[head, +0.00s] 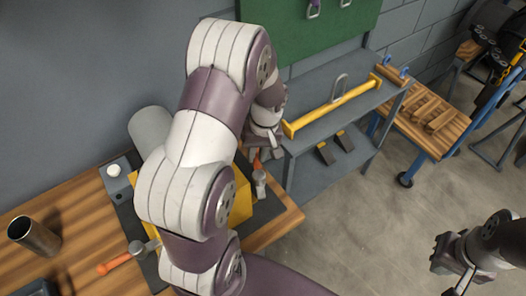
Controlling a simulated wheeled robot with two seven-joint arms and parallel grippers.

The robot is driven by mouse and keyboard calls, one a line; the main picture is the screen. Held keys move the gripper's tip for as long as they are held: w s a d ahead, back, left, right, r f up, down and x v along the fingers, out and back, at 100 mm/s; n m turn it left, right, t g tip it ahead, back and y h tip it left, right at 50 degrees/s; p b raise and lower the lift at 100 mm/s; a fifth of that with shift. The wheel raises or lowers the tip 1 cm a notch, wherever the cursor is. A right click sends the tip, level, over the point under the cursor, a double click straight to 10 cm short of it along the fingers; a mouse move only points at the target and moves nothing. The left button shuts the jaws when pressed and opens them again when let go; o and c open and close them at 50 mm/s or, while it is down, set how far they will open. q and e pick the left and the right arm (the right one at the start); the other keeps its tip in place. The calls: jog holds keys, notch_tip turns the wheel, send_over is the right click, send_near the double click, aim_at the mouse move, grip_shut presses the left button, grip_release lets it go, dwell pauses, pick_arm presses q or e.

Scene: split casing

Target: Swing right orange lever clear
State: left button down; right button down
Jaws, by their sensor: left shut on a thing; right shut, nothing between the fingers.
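The right orange lever (257,164) shows as a short orange piece with a grey end (260,184), beside the yellow casing (241,205) on the wooden bench. My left gripper (263,152) is over its orange end and shut on it, though the fingers are small and partly hidden. My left arm covers much of the casing. The other orange lever (113,265) lies out to the left, with a grey round end (138,248) by the casing. My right gripper (450,268) is shut and empty at the lower right, over the floor, far from the casing.
A grey cylinder (150,128) and a grey box with a white button (114,172) stand behind the casing. A metal cup (37,237) is at the left. A grey shelf (318,122) holding a yellow bar (332,106) stands right of the bench.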

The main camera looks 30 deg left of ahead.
pick_arm(q)
jog(key=n, duration=0.1)
jog(key=s+a+n, duration=0.1)
jog(key=n, duration=0.1)
jog(key=shift+s+a, duration=0.1)
jog(key=shift+a, duration=0.05)
jog(key=shift+s+a+n+h+p, duration=0.15)
jog(key=shift+s+n+p, duration=0.1)
jog(key=shift+n, duration=0.3)
jog(key=shift+s+a+n+h+p, duration=0.1)
jog(key=shift+s+n+h+p, duration=0.1)
jog(key=shift+n, duration=0.35)
jog(key=c, duration=1)
grip_release()
jog(key=r, duration=0.4)
jog(key=w+r+p, duration=0.1)
jog(key=r, duration=0.3)
jog(key=r+p, duration=0.1)
jog(key=r, duration=0.3)
jog(key=shift+w+d+r, duration=0.35)
jog(key=shift+f, duration=0.1)
